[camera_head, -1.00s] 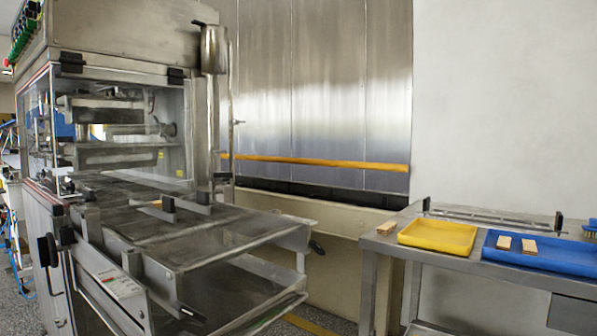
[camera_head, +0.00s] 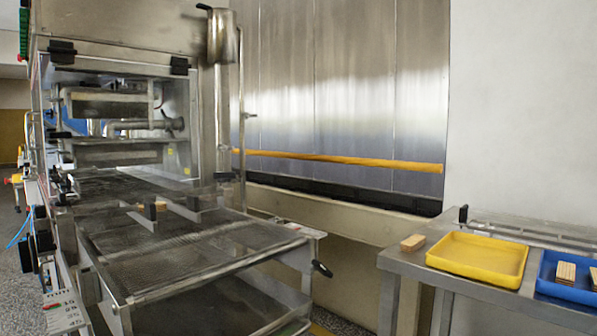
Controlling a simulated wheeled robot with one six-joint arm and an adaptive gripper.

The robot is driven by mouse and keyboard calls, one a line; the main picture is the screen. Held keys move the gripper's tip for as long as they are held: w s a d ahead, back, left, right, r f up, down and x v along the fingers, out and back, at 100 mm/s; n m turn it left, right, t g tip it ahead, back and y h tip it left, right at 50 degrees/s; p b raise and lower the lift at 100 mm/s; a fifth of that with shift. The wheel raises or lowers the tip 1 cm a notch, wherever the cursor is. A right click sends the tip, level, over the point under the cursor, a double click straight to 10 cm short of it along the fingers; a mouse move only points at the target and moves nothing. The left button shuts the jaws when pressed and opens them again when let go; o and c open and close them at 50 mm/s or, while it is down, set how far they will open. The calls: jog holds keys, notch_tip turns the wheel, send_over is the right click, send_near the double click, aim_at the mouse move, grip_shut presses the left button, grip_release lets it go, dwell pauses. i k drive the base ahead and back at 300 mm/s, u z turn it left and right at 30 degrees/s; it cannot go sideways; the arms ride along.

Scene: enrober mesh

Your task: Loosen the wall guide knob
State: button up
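The enrober (camera_head: 125,35) stands at the left, with its wire mesh belt (camera_head: 190,255) running out toward me. Two thin upright guide plates stand on the mesh, each with a small black knob, one nearer the middle (camera_head: 150,211) and one to its right (camera_head: 193,203). A larger black knob or handle (camera_head: 322,269) sticks out from the right side of the mesh frame. I cannot tell from here which of these is the wall guide knob, or how tight any is. A small tan bar lies on the mesh by the guides. My gripper is not in view.
A steel bench (camera_head: 400,262) at the right holds a yellow tray (camera_head: 478,258), a blue tray (camera_head: 548,285) with wafers, and a loose tan block (camera_head: 412,242). A metal wall with an orange rail (camera_head: 340,160) stands behind. A gap separates mesh and bench.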

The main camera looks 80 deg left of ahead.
aim_at(225, 178)
jog(key=z, duration=0.05)
jog(key=k, duration=1.15)
jog(key=u, duration=1.45)
